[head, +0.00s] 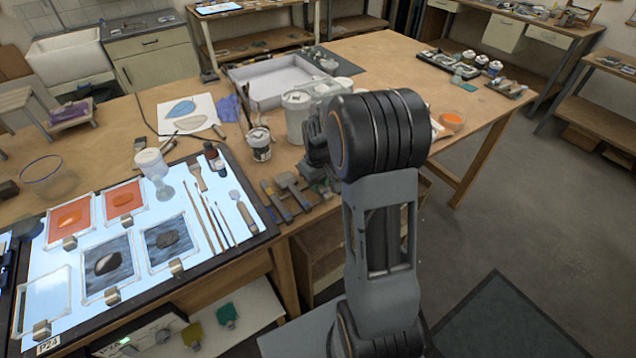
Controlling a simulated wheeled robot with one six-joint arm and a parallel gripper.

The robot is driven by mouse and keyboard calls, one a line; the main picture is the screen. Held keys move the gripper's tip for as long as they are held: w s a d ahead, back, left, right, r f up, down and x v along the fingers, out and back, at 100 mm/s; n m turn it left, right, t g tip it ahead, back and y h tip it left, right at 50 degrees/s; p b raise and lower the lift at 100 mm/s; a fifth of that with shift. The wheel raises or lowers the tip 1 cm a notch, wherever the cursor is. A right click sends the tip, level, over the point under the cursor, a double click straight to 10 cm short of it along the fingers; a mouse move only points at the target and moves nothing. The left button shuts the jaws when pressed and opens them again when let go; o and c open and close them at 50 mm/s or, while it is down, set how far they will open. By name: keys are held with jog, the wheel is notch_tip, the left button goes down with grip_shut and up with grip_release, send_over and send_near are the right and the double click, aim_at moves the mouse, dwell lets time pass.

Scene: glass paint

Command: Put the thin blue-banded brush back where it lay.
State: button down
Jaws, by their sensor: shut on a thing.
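Several thin brushes (211,222) lie side by side on the lit panel (262,225), to the right of the framed glass pieces. Their band colours are too small to tell, so I cannot pick out a blue-banded one. My arm stands in front of the bench, and its dark wrist part shows beside the large joint, above the bench to the right of the panel. The fingers of my gripper are hidden behind my arm or lost among the things there. I cannot see a brush in them.
A wide brush (197,176) and a white-handled tool (243,211) lie near the thin brushes. Flat tools (276,200) lie right of the panel.

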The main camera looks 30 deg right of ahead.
jog(key=shift+f, duration=0.3)
dwell(0.5)
jog(key=c, duration=0.9)
grip_release()
notch_tip(320, 180, up, 14)
jog(key=b, duration=0.2)
jog(key=s+a+m+t, duration=0.1)
jog(key=s+a, duration=0.3)
jog(key=s, duration=0.4)
jog(key=s+a+f+m+t, duration=0.1)
jog(key=s+a+t, duration=0.2)
jog(key=s+a, duration=0.2)
jog(key=s, duration=0.3)
jog(key=shift+a, duration=0.2)
